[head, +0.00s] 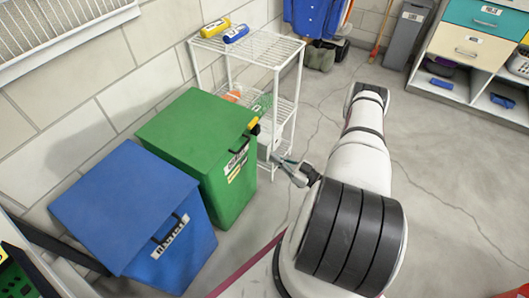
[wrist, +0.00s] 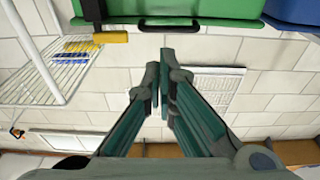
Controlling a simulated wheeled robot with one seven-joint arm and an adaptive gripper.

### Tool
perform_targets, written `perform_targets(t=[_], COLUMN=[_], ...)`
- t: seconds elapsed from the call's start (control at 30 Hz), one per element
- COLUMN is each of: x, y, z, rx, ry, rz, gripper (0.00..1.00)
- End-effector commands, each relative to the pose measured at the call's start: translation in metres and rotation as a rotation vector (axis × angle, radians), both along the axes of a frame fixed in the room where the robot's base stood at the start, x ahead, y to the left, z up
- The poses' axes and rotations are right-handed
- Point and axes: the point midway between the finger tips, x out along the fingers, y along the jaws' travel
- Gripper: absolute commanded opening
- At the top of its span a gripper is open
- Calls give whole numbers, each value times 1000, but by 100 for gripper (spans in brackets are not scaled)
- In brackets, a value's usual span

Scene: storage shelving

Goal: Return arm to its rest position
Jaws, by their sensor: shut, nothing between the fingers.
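My gripper (head: 287,164) shows in the head view at the end of my white arm, in front of the white wire rack and to the right of the green bin (head: 190,140). In the wrist view my gripper (wrist: 164,65) has its two dark green fingers close together at the tips, with nothing held between them. The wrist view looks toward the wall in a turned-over orientation. The lower arm link hides part of the floor in the head view.
A blue bin (head: 125,195) stands left of the green bin. The white wire rack (head: 262,47) holds a yellow and a blue item on top. Drawers and cubbies (head: 470,45) stand at the far right. The floor (head: 450,190) right of my arm is clear.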

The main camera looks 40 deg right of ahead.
Motion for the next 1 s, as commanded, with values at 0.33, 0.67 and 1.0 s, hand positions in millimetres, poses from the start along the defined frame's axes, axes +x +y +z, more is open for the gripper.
perform_targets(t=[0.33, 0.67, 1.0], x=[-17, 14, 112], y=[-6, -23, -72], z=[2, 21, 105], rx=[3, -97, -408], ry=[-14, 66, 360], rz=[1, 14, -30], gripper=[0, 0, 0])
